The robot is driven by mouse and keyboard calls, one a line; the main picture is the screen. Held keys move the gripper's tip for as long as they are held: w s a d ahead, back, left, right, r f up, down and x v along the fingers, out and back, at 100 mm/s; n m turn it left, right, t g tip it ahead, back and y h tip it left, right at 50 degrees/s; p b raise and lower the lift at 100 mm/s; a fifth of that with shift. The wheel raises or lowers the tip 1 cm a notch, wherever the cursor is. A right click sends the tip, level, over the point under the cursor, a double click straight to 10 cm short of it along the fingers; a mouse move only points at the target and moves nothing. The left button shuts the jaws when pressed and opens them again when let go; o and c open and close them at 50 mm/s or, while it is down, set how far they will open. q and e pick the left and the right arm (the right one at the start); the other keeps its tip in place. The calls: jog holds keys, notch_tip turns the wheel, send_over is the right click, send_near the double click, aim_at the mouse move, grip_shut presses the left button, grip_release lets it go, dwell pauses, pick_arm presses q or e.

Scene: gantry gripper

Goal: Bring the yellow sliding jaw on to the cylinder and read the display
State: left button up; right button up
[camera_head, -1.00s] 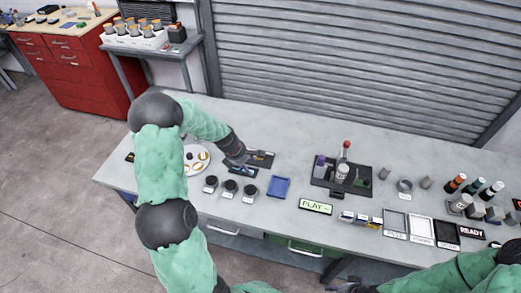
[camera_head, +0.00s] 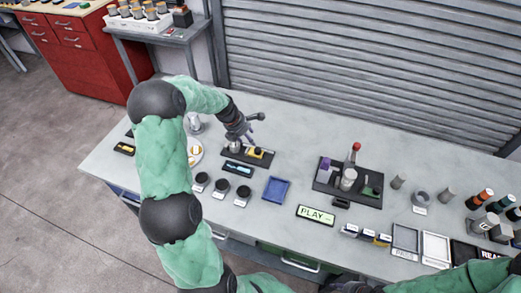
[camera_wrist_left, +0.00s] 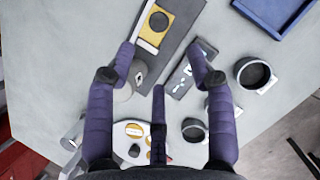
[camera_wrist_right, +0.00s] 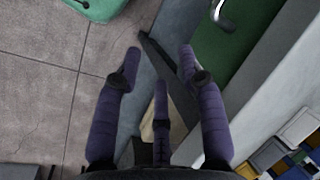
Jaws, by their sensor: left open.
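The yellow sliding jaw (camera_head: 257,153) with a black round knob sits on a dark base plate (camera_wrist_left: 186,18); it also shows in the left wrist view (camera_wrist_left: 152,40). A grey cylinder (camera_wrist_left: 139,73) stands beside the jaw, with a visible gap between them. The small black display (camera_head: 238,169) lies in front of the plate; its light marks show in the left wrist view (camera_wrist_left: 187,72) but are too small to read. My left gripper (camera_head: 241,133) is open above the cylinder end of the plate, holding nothing. My right gripper (camera_wrist_right: 160,75) is open and empty, off the table's front edge.
Several black cups (camera_head: 222,185) stand in front of the display. A blue tray (camera_head: 276,190) lies to the right, then a PLAY sign (camera_head: 316,215) and a dark fixture (camera_head: 371,190). A round white plate (camera_wrist_left: 132,133) lies left of the jaw's plate. Bare tabletop lies behind.

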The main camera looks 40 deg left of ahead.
aim_at(257, 149)
pick_arm(q)
jog(key=b+x, duration=0.3)
jog(key=x, duration=0.9)
jog(key=shift+w+f, duration=0.15)
jog(key=shift+w, duration=0.05)
pick_arm(e)
jog(key=f, duration=0.3)
jog(key=shift+w+f, duration=0.4)
